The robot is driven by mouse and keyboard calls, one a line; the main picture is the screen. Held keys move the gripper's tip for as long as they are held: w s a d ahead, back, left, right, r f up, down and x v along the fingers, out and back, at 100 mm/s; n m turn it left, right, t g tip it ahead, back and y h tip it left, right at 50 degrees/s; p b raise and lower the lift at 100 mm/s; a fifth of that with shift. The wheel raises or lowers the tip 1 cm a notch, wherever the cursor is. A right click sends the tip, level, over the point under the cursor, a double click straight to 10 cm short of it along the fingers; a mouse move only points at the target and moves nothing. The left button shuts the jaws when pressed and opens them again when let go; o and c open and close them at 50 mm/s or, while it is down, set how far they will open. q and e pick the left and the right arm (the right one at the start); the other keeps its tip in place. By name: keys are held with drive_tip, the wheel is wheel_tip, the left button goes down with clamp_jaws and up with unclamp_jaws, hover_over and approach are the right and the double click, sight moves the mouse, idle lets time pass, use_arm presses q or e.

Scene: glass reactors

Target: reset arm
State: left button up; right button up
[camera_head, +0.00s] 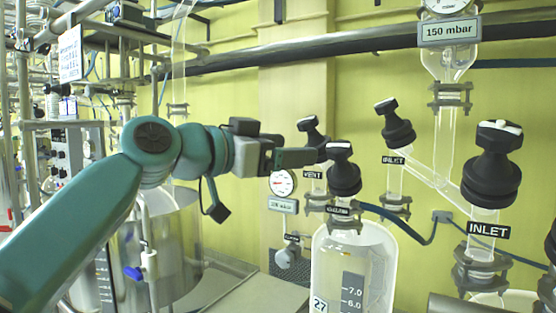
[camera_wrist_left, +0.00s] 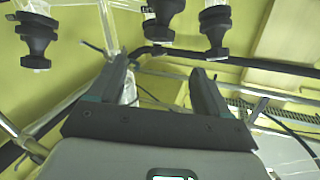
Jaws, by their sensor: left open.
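My left arm comes in from the left in the head view. Its gripper (camera_head: 300,157) is level and points right, with its fingers beside the black knobs of the VENT valve (camera_head: 312,132) and of the vessel's front valve (camera_head: 343,172). Whether the fingers touch either knob cannot be told in the head view. In the left wrist view the two fingers (camera_wrist_left: 164,84) stand apart with nothing between them. Several black knobs, one of them a middle knob (camera_wrist_left: 162,12), lie beyond the fingertips there. My right gripper does not show.
A glass vessel (camera_head: 330,262) with a printed scale stands below the gripper. INLET valves with black knobs (camera_head: 492,165) stand to the right. A pressure gauge (camera_head: 283,183) is just below the gripper. A dark pipe (camera_head: 370,50) crosses above. Metal racks and tubing fill the left.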

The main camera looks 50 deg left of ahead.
use_arm(q)
drive_tip(key=shift+s+a, duration=0.1)
drive_tip(key=shift+s, duration=0.55)
